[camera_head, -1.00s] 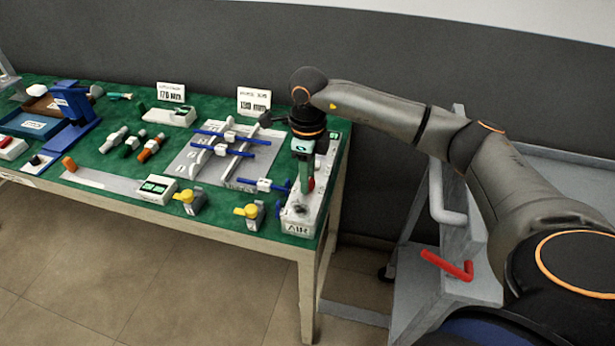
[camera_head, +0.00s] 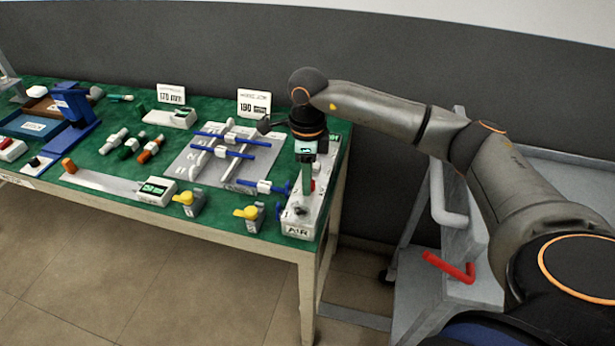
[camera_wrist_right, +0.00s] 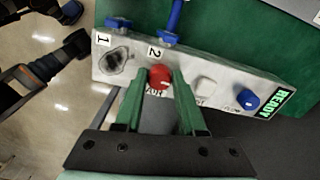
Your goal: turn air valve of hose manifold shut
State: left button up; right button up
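The hose manifold is a pale grey box (camera_head: 318,205) at the table's right end, with an AIR label on its near end. In the right wrist view its top face (camera_wrist_right: 225,82) carries a red knob (camera_wrist_right: 160,77), a blue knob (camera_wrist_right: 248,99) and a dark round part (camera_wrist_right: 115,60) at the left end. Lettering beside the red knob is upside down and looks like AUX. I cannot tell for certain which part is the air valve. My right gripper (camera_wrist_right: 160,80) points down with its green fingers on either side of the red knob, small gaps showing. My left gripper is out of view.
Blue hose fittings (camera_wrist_right: 172,22) join the manifold's side by numbers 1 and 2. A green READY display (camera_wrist_right: 275,103) is at its other end. Yellow-topped valves (camera_head: 248,213) and a hose rack (camera_head: 215,160) stand left on the green table. A grey cart (camera_head: 450,270) stands right.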

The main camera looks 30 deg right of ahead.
jog(key=o, duration=0.4)
jog(key=shift+r, duration=0.1)
notch_tip(320, 180, up, 12)
jog(key=shift+r, duration=0.2)
jog(key=shift+d, duration=0.1)
dwell(0.6)
